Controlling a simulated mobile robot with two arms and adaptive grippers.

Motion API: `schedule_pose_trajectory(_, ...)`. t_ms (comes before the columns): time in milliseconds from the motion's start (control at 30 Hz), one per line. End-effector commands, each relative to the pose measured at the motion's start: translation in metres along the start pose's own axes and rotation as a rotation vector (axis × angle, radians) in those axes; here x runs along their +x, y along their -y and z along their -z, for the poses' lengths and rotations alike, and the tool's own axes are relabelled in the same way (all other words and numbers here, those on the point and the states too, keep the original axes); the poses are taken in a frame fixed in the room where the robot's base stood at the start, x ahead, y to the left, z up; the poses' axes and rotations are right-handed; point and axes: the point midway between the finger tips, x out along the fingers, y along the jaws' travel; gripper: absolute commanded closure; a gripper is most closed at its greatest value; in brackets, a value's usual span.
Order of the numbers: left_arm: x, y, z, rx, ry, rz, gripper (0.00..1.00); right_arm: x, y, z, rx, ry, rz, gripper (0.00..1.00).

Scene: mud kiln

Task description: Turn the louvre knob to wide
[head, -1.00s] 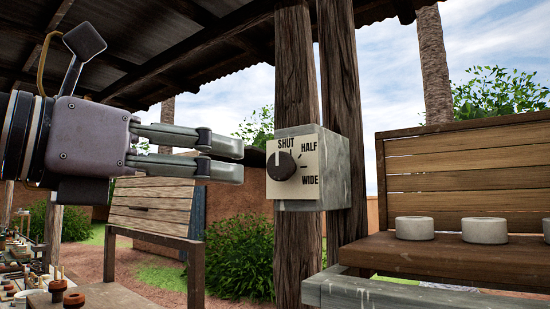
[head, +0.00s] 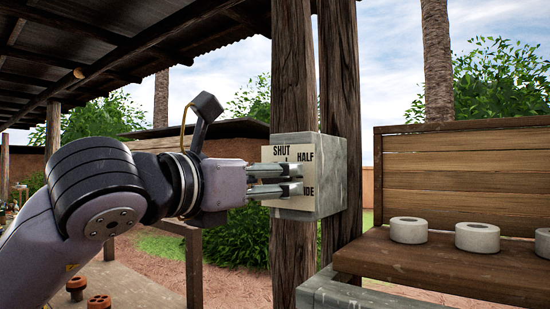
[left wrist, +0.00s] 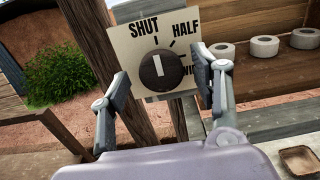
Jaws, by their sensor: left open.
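The louvre knob (left wrist: 161,71) is dark and round with a white pointer mark, which points up toward SHUT in the left wrist view. It sits on a cream dial plate (left wrist: 183,28) marked SHUT, HALF and WIDE, with WIDE partly covered by a finger. The plate (head: 310,146) is on a grey box (head: 331,175) on wooden posts. My left gripper (head: 297,180) is at the plate, its fingers open on either side of the knob; the fingers hide the knob in the head view. Contact with the knob cannot be told. My right gripper is not in view.
A wooden bench (head: 440,265) at the right holds several pale ring-shaped pieces (head: 409,230). Wooden posts (head: 285,85) stand behind the box. A few reddish-brown pieces (head: 98,303) lie at the lower left. Open air lies in front of the box.

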Motion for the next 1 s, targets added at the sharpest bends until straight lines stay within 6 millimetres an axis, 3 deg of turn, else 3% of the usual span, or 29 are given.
schedule_pose_trajectory(200,0.020,0.000,-0.002,0.000,0.001,0.001,0.43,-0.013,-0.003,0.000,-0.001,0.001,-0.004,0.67)
schedule_pose_trajectory(500,0.022,0.000,0.000,0.000,0.001,0.000,0.43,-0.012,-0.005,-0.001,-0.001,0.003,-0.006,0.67)
schedule_pose_trajectory(1000,0.022,0.000,0.000,0.000,0.001,0.001,0.75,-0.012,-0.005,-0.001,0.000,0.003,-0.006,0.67)
